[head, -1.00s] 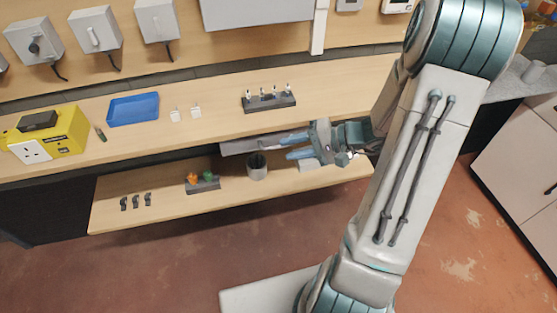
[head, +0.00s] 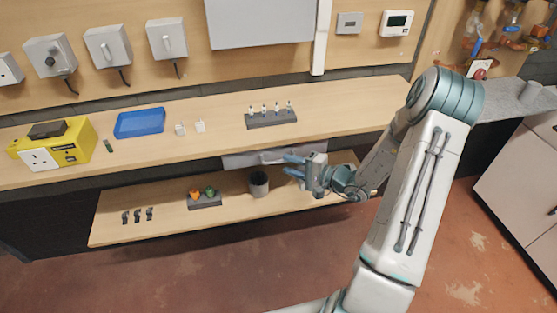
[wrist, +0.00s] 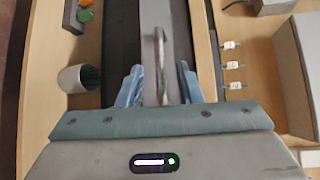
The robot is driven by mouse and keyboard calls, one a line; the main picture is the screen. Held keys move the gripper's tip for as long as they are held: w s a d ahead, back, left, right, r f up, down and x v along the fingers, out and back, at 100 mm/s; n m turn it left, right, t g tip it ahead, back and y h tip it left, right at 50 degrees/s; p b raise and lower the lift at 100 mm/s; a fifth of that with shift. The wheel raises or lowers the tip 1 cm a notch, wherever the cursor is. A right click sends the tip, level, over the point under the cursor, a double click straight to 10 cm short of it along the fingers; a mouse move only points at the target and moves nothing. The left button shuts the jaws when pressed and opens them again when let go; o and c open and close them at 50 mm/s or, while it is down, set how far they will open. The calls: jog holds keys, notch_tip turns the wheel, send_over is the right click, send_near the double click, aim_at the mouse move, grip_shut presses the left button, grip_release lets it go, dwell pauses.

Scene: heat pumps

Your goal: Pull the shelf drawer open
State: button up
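The shelf drawer (head: 240,161) is a grey front hung under the worktop, and it appears closed. Its bar handle (wrist: 162,65) runs lengthwise in the wrist view, with its near end between my fingers. My gripper (wrist: 161,86) is open, with one blue finger on each side of the handle. A gap shows on both sides, so neither finger appears to touch it. In the head view my gripper (head: 290,165) is in front of the drawer and hides its right part.
The worktop (head: 215,130) overhangs the drawer and carries a row of white-tipped pieces in a dark holder (head: 271,119). A grey cup (head: 259,184) stands on the lower shelf (head: 165,226), near my gripper. The floor in front is clear.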

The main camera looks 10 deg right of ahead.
aim_at(280, 162)
jog(key=shift+x, duration=2.25)
